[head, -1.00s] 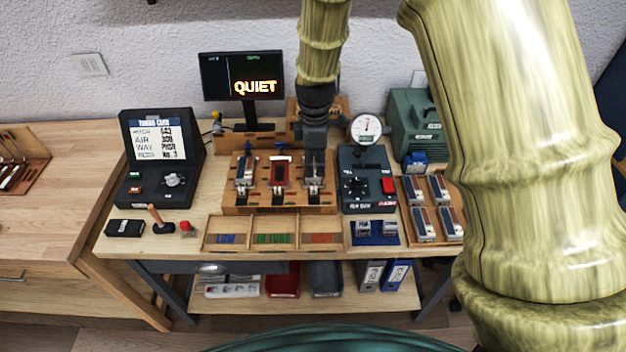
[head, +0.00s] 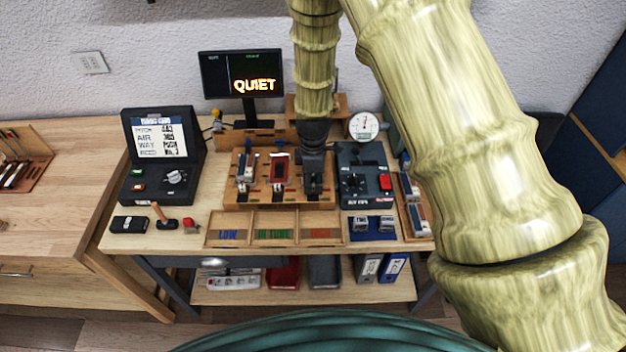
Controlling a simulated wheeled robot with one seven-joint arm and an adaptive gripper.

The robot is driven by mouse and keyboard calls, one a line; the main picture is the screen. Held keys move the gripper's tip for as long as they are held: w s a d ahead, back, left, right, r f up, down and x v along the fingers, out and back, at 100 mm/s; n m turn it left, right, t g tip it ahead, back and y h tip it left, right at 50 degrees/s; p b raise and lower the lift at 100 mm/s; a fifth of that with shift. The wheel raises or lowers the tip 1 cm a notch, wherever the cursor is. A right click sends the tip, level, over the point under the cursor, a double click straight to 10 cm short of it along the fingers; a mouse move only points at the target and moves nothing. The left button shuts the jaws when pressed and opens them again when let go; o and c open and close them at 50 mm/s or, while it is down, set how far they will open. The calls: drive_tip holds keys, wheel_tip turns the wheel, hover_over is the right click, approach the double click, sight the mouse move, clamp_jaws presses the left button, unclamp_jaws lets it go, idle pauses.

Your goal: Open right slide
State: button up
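The wooden rack (head: 262,208) in the middle of the workbench holds three slide units side by side. The left unit (head: 246,172) has a pale top, and the middle one (head: 279,172) has a dark red face in a pale frame. The right slide (head: 313,190) is mostly hidden under my gripper; only its lower end shows. My gripper (head: 313,170) points down from the bamboo-patterned arm, directly over the right slide. Its dark fingers overlap the slide, so I cannot tell contact or whether they are open.
A black control box (head: 352,186) with a red button stands close right of the rack. A dial gauge (head: 364,126) and a monitor (head: 241,76) reading QUIET are behind. A three-part tray (head: 274,241) lies in front. My arm covers the bench's right end.

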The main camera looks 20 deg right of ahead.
drive_tip(key=shift+f, duration=0.15)
clamp_jaws()
drive_tip(key=shift+s+a, duration=0.3)
drive_tip(key=shift+s, duration=0.65)
drive_tip(key=shift+s+a, duration=0.25)
drive_tip(key=shift+s, duration=0.7)
unclamp_jaws()
drive_tip(key=shift+s, duration=0.1)
